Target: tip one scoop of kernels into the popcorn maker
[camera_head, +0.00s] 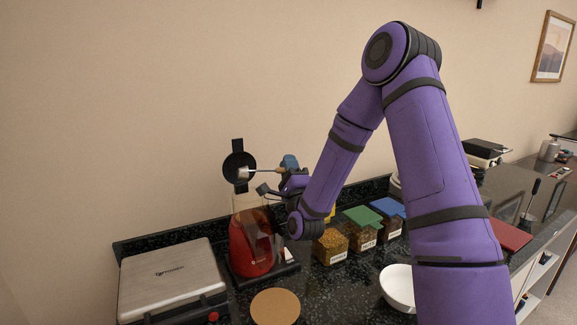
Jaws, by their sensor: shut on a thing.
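The popcorn maker (252,246) has a red body and a clear upper part, and stands on the counter against the wall. Its round black lid (238,160) is raised upright above it. My gripper (283,173) is above and to the right of the popcorn maker, shut on the light handle of a small scoop (244,173). The scoop's pale head shows in front of the black lid, above the maker's top. I cannot tell whether kernels are in it. An open clear jar (330,247) of golden-brown contents stands right of the maker; its label is too small to read.
Jars with a green lid (362,215) and a blue lid (388,207) stand beside the open jar. A white bowl (398,286) and a round tan mat (275,306) lie in front. A silver appliance (172,274) fills the left. Dark counter between bowl and mat is clear.

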